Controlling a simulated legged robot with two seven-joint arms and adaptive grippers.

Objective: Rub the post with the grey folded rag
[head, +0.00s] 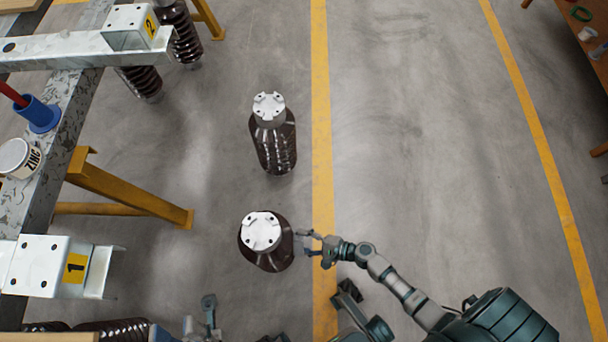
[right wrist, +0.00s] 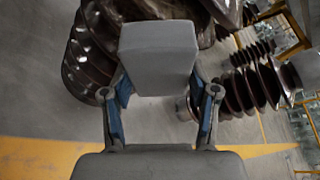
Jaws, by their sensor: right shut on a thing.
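The near post (head: 262,232) is a dark brown ribbed insulator with a white metal cap, upright on the floor in the head view. A second similar post (head: 272,140) stands behind it. My right gripper (head: 314,240) is just right of the near post, and I cannot tell whether the rag touches it. In the right wrist view the gripper is shut on the grey folded rag (right wrist: 157,58), a pale grey block between the blue-padded fingers. Brown ribs (right wrist: 92,55) show behind the rag. My left gripper (head: 209,305) is low in the head view; its jaws are unclear.
A steel frame with plate 1 (head: 45,268) and plate 2 (head: 132,25) stands at left on yellow legs (head: 125,185). It carries a white ZHG tub (head: 17,157) and a blue holder (head: 38,115). Open floor (head: 420,130) lies to the right.

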